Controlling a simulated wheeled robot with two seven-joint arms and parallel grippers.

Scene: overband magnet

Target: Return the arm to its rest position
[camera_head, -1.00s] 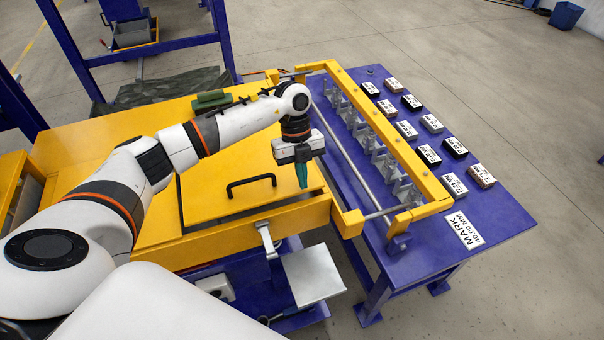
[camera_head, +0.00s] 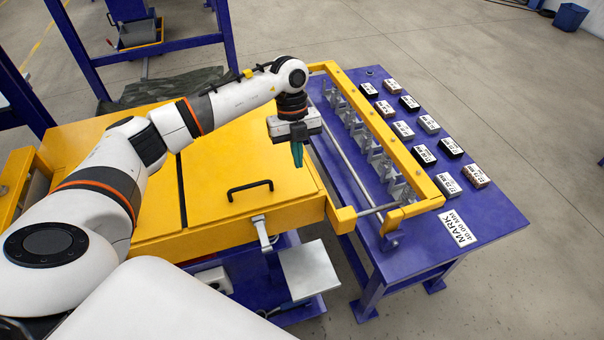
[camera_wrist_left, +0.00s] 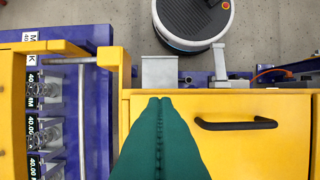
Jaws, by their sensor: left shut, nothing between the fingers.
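My left arm reaches in from the left in the head view. My left gripper (camera_head: 298,155) points down above the right edge of the yellow machine cover (camera_head: 222,165), with its green fingers shut and empty. In the left wrist view the green fingers (camera_wrist_left: 158,105) lie together over the yellow cover, left of the black handle (camera_wrist_left: 235,124). The black handle (camera_head: 250,190) also shows in the head view, left of and below the gripper. My right gripper is not in view.
A yellow frame with grey clamps (camera_head: 378,130) stands right of the gripper on a blue table (camera_head: 490,215). Several labelled blocks (camera_head: 422,153) and a MARK 40.00 MM sign (camera_head: 458,229) lie on it. A grey plate (camera_head: 308,268) sits in front. Blue posts stand behind.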

